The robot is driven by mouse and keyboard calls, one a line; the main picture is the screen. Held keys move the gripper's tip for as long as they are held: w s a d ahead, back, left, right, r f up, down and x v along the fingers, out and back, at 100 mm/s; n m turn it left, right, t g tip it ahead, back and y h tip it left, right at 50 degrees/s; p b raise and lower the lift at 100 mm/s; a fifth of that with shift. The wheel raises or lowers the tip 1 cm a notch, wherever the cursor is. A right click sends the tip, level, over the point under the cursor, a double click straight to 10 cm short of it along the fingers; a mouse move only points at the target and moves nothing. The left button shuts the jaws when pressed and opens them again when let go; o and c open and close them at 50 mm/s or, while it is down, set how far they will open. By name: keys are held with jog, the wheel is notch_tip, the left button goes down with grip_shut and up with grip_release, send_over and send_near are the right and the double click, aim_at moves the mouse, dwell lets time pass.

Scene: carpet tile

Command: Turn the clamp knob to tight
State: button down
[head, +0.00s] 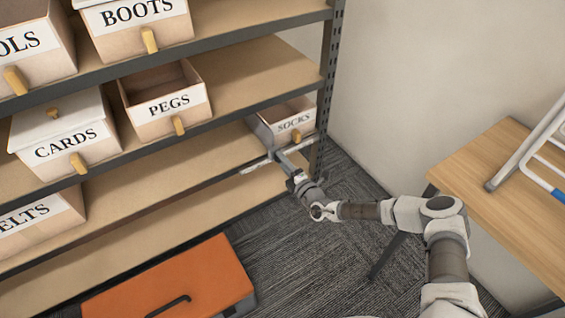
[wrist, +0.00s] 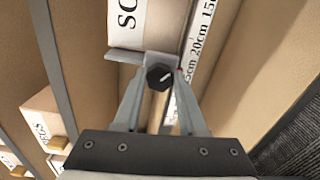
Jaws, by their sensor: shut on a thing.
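The clamp knob (wrist: 160,76) is a small black knob with a white mark on its face, in the middle of the wrist view. It sits on a grey metal clamp (wrist: 125,56) at the front of the box labelled SOCKS (wrist: 163,25). My gripper (wrist: 160,80) has one finger on each side of the knob and is shut on it. In the head view my gripper (head: 278,157) reaches to the shelf edge below the SOCKS box (head: 288,120), and the knob is too small to make out there.
A rule with centimetre figures (wrist: 194,52) runs beside the knob. Boxes labelled PEGS (head: 165,108), CARDS (head: 67,148) and BOOTS (head: 138,14) stand on the shelves. An orange-topped box (head: 185,280) is on the carpet. A wooden table (head: 490,180) is on the right.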

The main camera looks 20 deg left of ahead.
jog(key=shift+m+b, duration=0.75)
jog(key=shift+m, duration=3.05)
jog(key=shift+c, duration=2.3)
grip_release()
jog(key=shift+d, duration=0.1)
jog(key=p+v, duration=0.5)
jog(key=v, duration=1.2)
jog(key=shift+s, duration=0.2)
